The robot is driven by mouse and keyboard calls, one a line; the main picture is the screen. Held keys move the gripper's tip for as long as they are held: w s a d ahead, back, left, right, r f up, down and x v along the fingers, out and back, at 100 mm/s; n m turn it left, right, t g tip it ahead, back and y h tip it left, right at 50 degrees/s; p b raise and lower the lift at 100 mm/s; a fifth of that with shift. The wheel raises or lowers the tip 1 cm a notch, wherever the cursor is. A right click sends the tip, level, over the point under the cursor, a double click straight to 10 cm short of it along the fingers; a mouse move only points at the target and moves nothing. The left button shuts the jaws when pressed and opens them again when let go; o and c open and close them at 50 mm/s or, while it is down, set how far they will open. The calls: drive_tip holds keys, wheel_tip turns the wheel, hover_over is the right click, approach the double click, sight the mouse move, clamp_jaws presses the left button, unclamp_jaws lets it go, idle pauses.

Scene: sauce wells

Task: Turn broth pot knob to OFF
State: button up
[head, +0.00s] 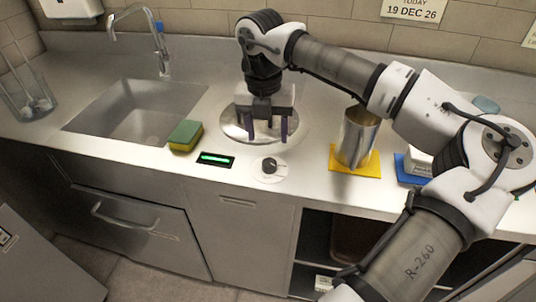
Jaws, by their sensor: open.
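A dark round knob (269,164) sits on a pale disc on the counter's front strip, below the round metal well. Its markings are too small to read, so its setting cannot be told. A round metal lid or well (233,127) lies set in the counter behind the knob. My gripper (269,136) points down over the round metal part, behind the knob, with its two dark fingers apart and nothing seen between them. It looks apart from the knob. The gripper and wrist hide part of the round metal part.
A lit green display (216,159) is left of the knob. A green and yellow sponge (185,136) lies by the sink (118,124). A metal canister (356,137) stands on a yellow mat (340,168) to the right. A blue mat (404,171) is beyond it.

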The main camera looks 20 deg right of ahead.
sight(269, 162)
wheel_tip(269, 162, down, 8)
drive_tip(key=shift+d+f+p, duration=0.15)
drive_tip(key=shift+f+p, duration=0.1)
drive_tip(key=shift+p, duration=0.45)
drive_tip(key=c, duration=1)
drive_tip(key=shift+o, duration=0.2)
